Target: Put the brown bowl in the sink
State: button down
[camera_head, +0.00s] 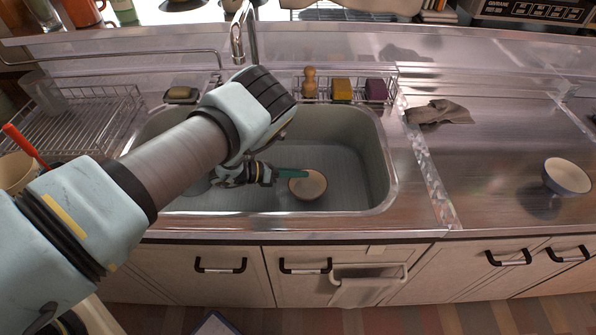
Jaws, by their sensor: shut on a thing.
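A small round bowl with a brown rim and pale inside, the brown bowl (308,186), shows over the grey sink basin (345,160), near the middle of its front part. My gripper (297,173) reaches in from the left, its teal fingers shut on the bowl's upper left rim. The bowl looks roughly upright. I cannot tell whether it touches the basin floor. My arm hides the left part of the sink.
A second bowl (567,177), bluish outside, stands on the steel counter at the right. A grey cloth (438,112) lies behind it. A wire dish rack (75,120) is left of the sink. The faucet (238,40) rises behind the basin. Sponges (342,90) stand on the back ledge.

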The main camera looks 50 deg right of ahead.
jog(key=shift+f, duration=0.15)
jog(key=c, duration=0.8)
grip_release()
jog(key=shift+c, duration=0.2)
jog(key=b+v, duration=0.2)
jog(key=v, duration=1)
jog(key=shift+b, duration=0.4)
